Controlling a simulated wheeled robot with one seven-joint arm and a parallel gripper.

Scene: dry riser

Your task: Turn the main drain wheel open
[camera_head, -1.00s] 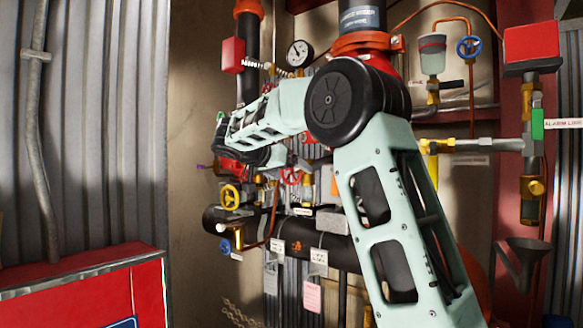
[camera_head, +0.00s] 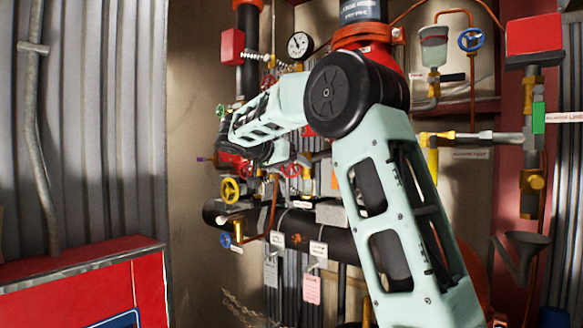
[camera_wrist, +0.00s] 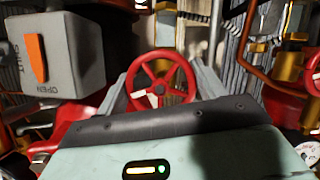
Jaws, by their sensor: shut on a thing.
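In the wrist view a red spoked handwheel (camera_wrist: 160,80) stands upright between the two grey fingers of my gripper (camera_wrist: 163,84). The fingers are shut on this wheel, one at each side of its rim. A small pale tag shows by its lower left spokes. I cannot read a label that names it as the main drain. In the head view my wrist reaches in among the valves at left of centre. My forearm and wrist hide much there, and the fingertips cannot be made out.
A grey box with an orange lever (camera_wrist: 37,58), marked SHUT and OPEN, is close on the left in the wrist view. A second red wheel (camera_wrist: 314,72) is at the right edge. The head view shows a yellow wheel (camera_head: 231,190), a blue wheel (camera_head: 226,240) and a gauge (camera_head: 299,45).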

